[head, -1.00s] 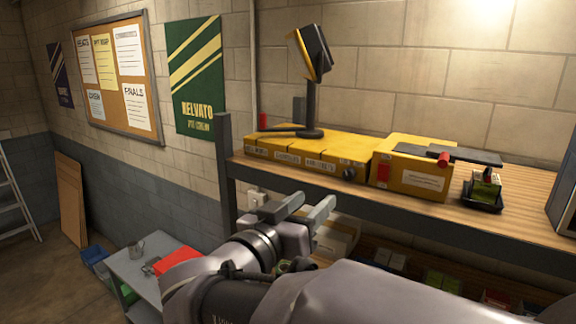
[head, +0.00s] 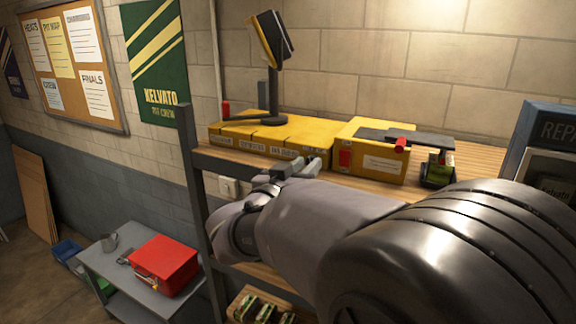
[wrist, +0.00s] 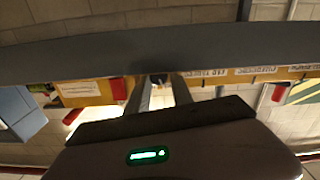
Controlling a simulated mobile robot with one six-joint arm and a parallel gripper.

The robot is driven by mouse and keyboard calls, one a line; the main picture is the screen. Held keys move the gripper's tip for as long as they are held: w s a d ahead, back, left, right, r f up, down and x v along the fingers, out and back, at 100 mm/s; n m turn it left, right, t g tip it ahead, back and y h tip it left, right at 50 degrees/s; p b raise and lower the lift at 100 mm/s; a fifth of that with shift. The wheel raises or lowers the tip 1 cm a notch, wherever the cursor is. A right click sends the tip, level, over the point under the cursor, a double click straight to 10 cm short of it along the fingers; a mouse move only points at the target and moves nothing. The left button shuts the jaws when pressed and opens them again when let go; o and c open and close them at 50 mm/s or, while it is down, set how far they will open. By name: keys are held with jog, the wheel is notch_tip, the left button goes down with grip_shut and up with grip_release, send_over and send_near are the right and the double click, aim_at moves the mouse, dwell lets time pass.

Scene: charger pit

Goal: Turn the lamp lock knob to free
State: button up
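The shelf's dark front edge (wrist: 70,62) crosses the wrist view close to my gripper. A larger yellow box (head: 378,162) with a red knob (head: 400,144) and dark bar stands right of the row. A grey cart (head: 125,277) carries a red box (head: 165,264) at lower left.

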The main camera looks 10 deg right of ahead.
jog(key=shift+d, duration=0.1)
grip_shut()
jog(key=m+b, duration=0.1)
jog(key=b, duration=0.2)
jog(key=shift+f+m, duration=0.35)
jog(key=shift+m, duration=0.05)
jog(key=shift+r+m+b, duration=0.25)
jog(key=shift+m+b, duration=0.3)
jog(key=shift+m, duration=0.05)
jog(key=shift+r, duration=0.1)
jog(key=o, duration=0.6)
grip_release()
jog(key=b+v, duration=0.3)
jog(key=v, duration=1.4)
jog(key=shift+s, duration=0.2)
